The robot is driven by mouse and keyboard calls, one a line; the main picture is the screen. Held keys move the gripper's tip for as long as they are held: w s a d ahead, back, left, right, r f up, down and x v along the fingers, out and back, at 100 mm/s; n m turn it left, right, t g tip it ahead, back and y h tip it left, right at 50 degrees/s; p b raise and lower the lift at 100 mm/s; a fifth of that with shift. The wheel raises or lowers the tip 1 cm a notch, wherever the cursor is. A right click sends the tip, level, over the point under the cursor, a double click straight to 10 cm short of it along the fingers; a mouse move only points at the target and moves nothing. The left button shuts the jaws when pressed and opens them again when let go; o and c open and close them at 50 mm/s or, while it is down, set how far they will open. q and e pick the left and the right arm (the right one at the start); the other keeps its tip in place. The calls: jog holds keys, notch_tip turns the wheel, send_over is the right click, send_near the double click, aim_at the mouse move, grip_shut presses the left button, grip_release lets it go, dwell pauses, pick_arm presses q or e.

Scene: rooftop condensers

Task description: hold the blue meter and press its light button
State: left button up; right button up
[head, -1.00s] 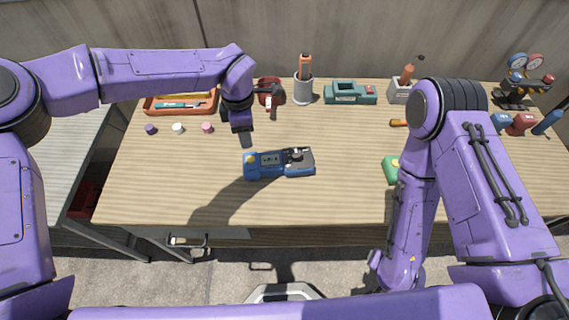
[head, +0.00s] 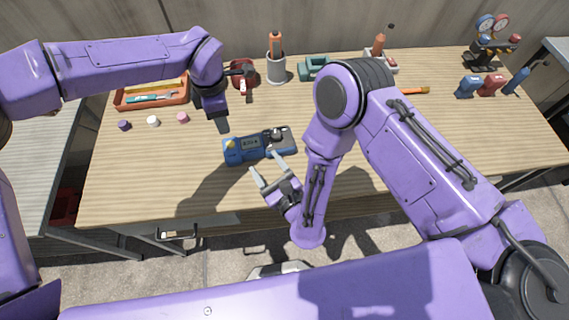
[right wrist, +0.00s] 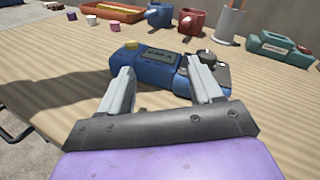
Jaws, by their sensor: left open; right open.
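The blue meter (head: 258,146) lies flat on the wooden table, with a small display, a yellow part (head: 230,143) at its left end and a dark knob at its right. My right gripper (head: 267,167) is open and empty at the meter's near edge, its fingers pointing at it. In the right wrist view the meter (right wrist: 158,74) lies just beyond and partly between the fingertips (right wrist: 159,66). I cannot tell whether they touch it. My left gripper (head: 222,124) is open, pointing down just behind the meter's left end, holding nothing that I can see.
Three small caps (head: 153,121) and an orange tray (head: 150,97) are at the left. A red mug (head: 243,75), a grey holder (head: 276,68) and a green device (head: 314,67) stand behind. Gauges (head: 490,38) are at the back right. Bare table lies left of the meter.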

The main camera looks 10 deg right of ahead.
aim_at(277, 139)
jog(key=d+m+h, duration=0.1)
jog(key=m, duration=0.1)
jog(key=d+m+t+h, duration=0.1)
jog(key=m+h, duration=0.1)
jog(key=d+f+m+t+h, duration=0.1)
jog(key=d+m+h, duration=0.1)
jog(key=shift+w+d+m, duration=0.2)
jog(key=shift+w+m, duration=0.15)
jog(key=shift+m, duration=0.05)
jog(key=w, duration=1)
jog(key=shift+a, duration=0.3)
grip_shut()
pick_arm(q)
grip_shut()
pick_arm(e)
jog(key=shift+s, duration=0.1)
